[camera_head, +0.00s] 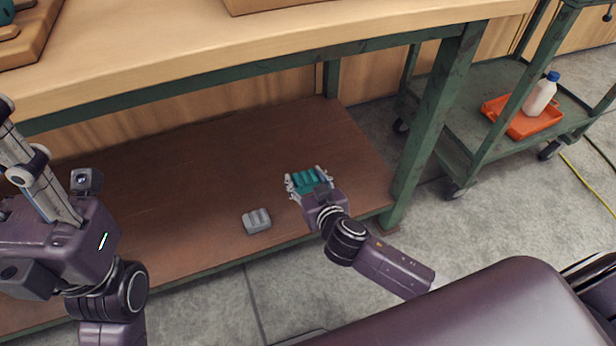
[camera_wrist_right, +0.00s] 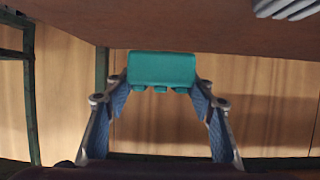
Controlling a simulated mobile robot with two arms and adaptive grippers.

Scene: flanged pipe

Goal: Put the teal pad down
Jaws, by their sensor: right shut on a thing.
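The teal pad (camera_head: 305,181) is a small block with ridges, held between the fingers of my right gripper (camera_head: 308,180) over the brown lower shelf (camera_head: 190,190) of the bench. In the right wrist view the teal pad (camera_wrist_right: 162,68) sits between the two blue-lined fingertips of the right gripper (camera_wrist_right: 161,85). I cannot tell whether the pad touches the shelf. A grey pad (camera_head: 257,221) of similar shape lies on the shelf, left of and nearer than the right gripper. My left gripper (camera_head: 22,150) is at the left edge, seen from the side and partly cut off.
The wooden bench top (camera_head: 230,50) overhangs the shelf. A green bench leg (camera_head: 436,125) stands to the right of the right gripper. A green cart (camera_head: 470,130) carries an orange tray (camera_head: 522,125) with a white bottle (camera_head: 541,97). Bare shelf lies left of the grey pad.

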